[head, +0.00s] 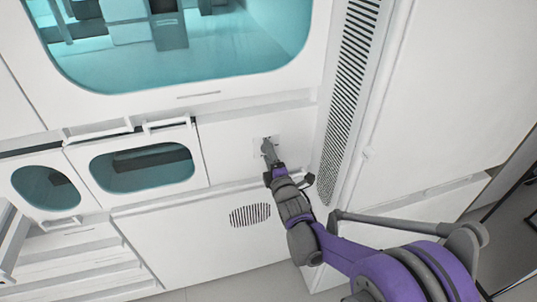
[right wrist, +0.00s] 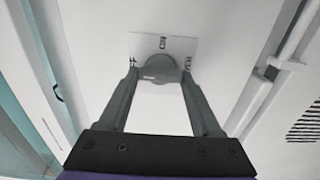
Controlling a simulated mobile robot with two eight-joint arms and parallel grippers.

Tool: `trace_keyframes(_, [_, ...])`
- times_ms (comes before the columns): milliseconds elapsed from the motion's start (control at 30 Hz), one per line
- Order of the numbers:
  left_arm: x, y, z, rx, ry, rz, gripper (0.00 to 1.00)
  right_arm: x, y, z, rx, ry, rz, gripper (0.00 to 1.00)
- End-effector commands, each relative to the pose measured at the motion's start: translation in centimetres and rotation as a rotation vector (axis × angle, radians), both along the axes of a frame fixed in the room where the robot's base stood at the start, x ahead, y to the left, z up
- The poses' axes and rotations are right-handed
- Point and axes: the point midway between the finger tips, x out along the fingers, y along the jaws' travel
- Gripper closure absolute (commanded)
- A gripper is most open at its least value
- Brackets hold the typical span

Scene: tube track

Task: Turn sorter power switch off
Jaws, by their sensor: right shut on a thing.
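The sorter's power switch is a round grey knob (right wrist: 157,66) on a pale square plate (right wrist: 142,44) set in the white front panel. The plate carries small dark lettering above and to the right of the knob, too blurred to read surely. A small light mark shows on the knob's lower left. My right gripper (head: 267,150) reaches the plate (head: 258,139) in the head view, where it hides the knob. In the right wrist view its two fingers (right wrist: 158,78) are shut on the knob from both sides. My left gripper is in neither view.
A large teal window (head: 180,68) lies above the panel, with two smaller windowed doors (head: 140,168) (head: 45,188) at the left. A slatted vent strip (head: 350,90) stands right of the switch. A round-edged grille (head: 250,215) lies below. Bare floor (head: 230,290) shows at the bottom.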

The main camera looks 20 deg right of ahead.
Motion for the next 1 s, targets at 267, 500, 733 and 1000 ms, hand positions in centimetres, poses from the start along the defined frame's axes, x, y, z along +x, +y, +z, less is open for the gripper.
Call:
trace_keyframes(267, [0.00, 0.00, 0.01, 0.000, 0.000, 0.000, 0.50, -0.02, 0.00, -0.05, -0.018, 0.000, 0.000, 0.90])
trace_keyframes(500, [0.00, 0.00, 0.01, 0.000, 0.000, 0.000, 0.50, -0.02, 0.00, -0.06, -0.018, 0.000, 0.000, 0.33])
trace_keyframes(733, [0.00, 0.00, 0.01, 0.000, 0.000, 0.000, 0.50, -0.01, 0.00, -0.04, -0.016, 0.000, 0.000, 0.04])
trace_keyframes(1000, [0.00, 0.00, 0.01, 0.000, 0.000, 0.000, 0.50, -0.31, -0.02, -0.02, -0.016, -0.001, 0.000, 0.04])
